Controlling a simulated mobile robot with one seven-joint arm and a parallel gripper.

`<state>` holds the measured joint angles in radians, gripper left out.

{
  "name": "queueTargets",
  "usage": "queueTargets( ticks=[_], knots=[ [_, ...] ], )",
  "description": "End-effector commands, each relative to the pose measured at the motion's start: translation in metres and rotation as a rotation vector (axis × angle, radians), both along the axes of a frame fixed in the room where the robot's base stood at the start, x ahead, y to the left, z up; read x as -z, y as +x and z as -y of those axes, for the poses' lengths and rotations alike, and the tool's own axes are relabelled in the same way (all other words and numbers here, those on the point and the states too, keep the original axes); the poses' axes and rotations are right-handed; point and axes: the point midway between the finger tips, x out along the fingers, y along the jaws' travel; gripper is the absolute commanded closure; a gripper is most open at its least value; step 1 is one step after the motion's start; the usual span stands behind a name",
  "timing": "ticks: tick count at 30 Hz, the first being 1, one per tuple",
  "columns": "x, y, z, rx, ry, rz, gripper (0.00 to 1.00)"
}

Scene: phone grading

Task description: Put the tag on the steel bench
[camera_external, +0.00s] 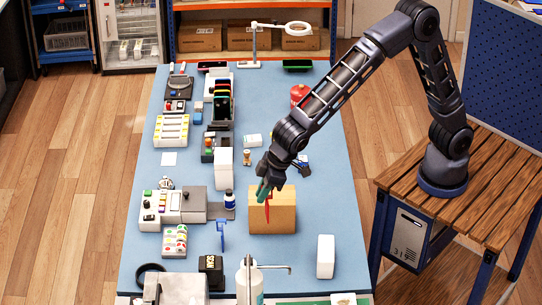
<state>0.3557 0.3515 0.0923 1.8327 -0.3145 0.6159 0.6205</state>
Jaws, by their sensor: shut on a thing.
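My gripper (264,190) points down over the brown box on the long blue-topped bench (320,200). Its jaws are shut, with teal showing at the fingertips. A thin red piece (267,211) hangs below the fingers, in front of the box, and looks like the tag. It is small and partly hidden by the fingers. I cannot tell whether it touches the box. No bare steel top can be made out clearly; the long bench has a blue surface.
The brown box (285,217) stands directly under my gripper. A white upright block (325,256), a blue stand (222,236) and a white bottle (249,283) are nearby. Devices crowd the bench's left side. The right strip of the bench is mostly clear.

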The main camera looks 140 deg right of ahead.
Motion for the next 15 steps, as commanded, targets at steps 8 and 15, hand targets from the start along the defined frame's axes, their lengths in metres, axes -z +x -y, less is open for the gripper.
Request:
queueTargets(
  ticks=[8,15],
  knots=[
    [0.034,0.002,-0.042,-0.111,0.001,-0.008,1.0],
    [0.103,-0.006,-0.131,-0.352,0.001,-0.012,1.0]
  ],
)
